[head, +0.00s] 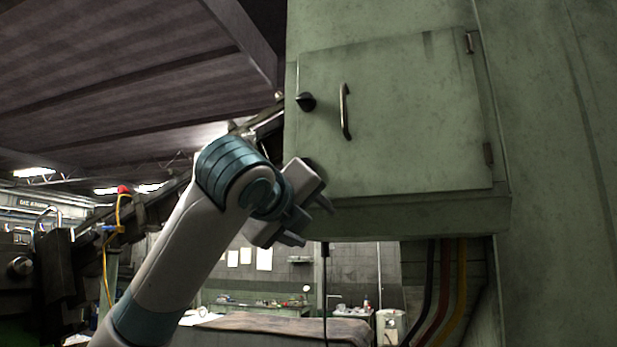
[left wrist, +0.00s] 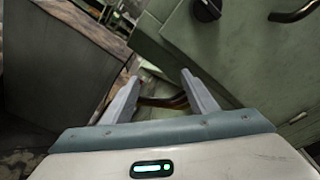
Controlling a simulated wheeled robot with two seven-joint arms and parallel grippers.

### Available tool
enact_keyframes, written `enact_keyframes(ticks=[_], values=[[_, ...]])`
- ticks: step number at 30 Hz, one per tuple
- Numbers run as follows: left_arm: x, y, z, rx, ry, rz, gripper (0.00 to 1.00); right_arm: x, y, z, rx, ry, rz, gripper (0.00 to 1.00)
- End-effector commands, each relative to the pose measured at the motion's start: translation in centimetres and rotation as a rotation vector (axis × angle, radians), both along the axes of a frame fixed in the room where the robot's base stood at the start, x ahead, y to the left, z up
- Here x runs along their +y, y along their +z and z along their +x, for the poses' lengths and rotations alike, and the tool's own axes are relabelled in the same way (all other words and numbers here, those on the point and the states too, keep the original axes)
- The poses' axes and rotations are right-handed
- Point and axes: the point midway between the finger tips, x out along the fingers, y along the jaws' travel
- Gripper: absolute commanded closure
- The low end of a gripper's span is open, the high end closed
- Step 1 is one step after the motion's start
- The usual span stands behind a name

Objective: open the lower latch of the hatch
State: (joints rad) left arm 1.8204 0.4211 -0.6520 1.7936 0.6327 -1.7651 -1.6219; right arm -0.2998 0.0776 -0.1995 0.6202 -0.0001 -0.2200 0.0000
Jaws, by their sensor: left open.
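The green hatch (head: 410,120) is shut on the front of a green cabinet. Its upper latch (head: 305,101), a black knob, is at the left edge, beside the curved handle (head: 345,111). The lower latch is mostly hidden behind my left gripper (head: 309,221) in the head view. In the left wrist view a black knob, apparently the lower latch (left wrist: 207,9), shows at the top, near the handle's end (left wrist: 296,12). My left gripper is open and empty, in front of the hatch's lower left corner. In the left wrist view its fingertips (left wrist: 158,77) point below and left of the knob, apart from it.
The cabinet's lower ledge (head: 420,217) juts out under the hatch, close to my left gripper. Dark, red and yellow cables (head: 459,290) hang below it. Hinges (head: 488,153) are on the hatch's right edge. A workbench (head: 285,325) stands in the background.

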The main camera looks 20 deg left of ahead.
Motion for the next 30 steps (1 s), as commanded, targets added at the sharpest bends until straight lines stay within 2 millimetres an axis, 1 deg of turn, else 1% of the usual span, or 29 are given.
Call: enact_keyframes(ticks=[1, 3, 6, 10, 13, 16, 26, 30], values=[[0.3, 2.2, -1.5, -0.029, 0.006, 0.033, 0.47, 0.0, 0.0, 0.0, 0.000, 0.000, 0.000, 0.47], [0.7, 4.7, -3.1, -0.059, 0.012, 0.077, 0.47, 0.0, 0.0, 0.0, 0.000, 0.000, 0.000, 0.47], [1.3, 7.7, -5.2, -0.093, 0.022, 0.129, 0.47, 0.0, 0.0, 0.0, 0.000, 0.000, 0.000, 0.47], [1.8, 10.1, -7.1, -0.121, 0.032, 0.172, 0.47, 0.0, 0.0, 0.0, 0.000, 0.000, 0.000, 0.47], [1.9, 10.8, -7.7, -0.130, 0.035, 0.188, 0.47, 0.0, 0.0, 0.0, 0.000, 0.000, 0.000, 0.47], [1.9, 11.1, -7.9, -0.134, 0.036, 0.193, 0.47, 0.0, 0.0, 0.0, 0.000, 0.000, 0.000, 0.47], [1.9, 11.1, -7.8, -0.133, 0.035, 0.191, 0.47, -0.3, 0.1, 0.0, 0.000, 0.002, -0.003, 0.47], [1.9, 11.1, -7.1, -0.133, 0.035, 0.190, 0.47, -0.4, 0.4, 0.0, 0.000, 0.002, -0.004, 0.47]])
